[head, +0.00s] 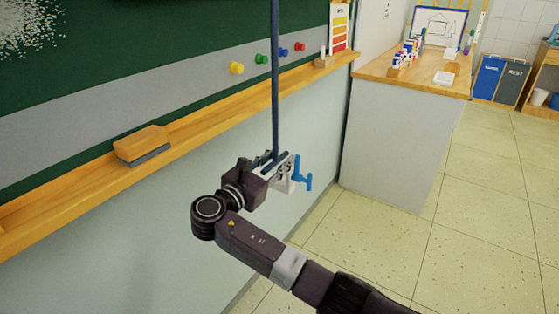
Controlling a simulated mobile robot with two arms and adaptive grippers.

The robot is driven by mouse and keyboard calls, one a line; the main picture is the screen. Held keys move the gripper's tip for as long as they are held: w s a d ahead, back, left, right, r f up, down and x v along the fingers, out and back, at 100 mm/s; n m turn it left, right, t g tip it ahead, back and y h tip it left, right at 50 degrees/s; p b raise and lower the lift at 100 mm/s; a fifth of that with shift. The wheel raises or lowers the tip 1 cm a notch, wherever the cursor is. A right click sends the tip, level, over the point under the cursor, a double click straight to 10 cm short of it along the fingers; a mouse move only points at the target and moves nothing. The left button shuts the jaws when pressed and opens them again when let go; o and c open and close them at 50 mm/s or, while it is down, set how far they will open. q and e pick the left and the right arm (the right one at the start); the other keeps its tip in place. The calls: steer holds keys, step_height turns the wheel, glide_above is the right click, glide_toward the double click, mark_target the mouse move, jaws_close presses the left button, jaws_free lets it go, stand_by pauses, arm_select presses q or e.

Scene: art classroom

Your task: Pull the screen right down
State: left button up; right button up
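My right gripper (292,174) is in the middle of the head view, in front of the pale wall below the board ledge. A dark blue, straight, thin pull cord or rod (275,80) comes down from the top edge and meets the gripper. Its lower end is hidden there. A bright blue T-shaped piece (308,180) shows at the gripper's right side; I cannot tell whether it is a pull handle or a finger part. How far the fingers are closed is unclear. The screen itself is not visible. My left gripper is not in view.
A green chalkboard (150,65) with several coloured magnets hangs behind. Its wooden ledge (200,112) holds an eraser (142,145). A counter (395,135) with art supplies stands at the right, with blue and grey bins (490,78) beyond. The tiled floor between is clear.

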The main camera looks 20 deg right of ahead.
jaws_close()
stand_by(0.3)
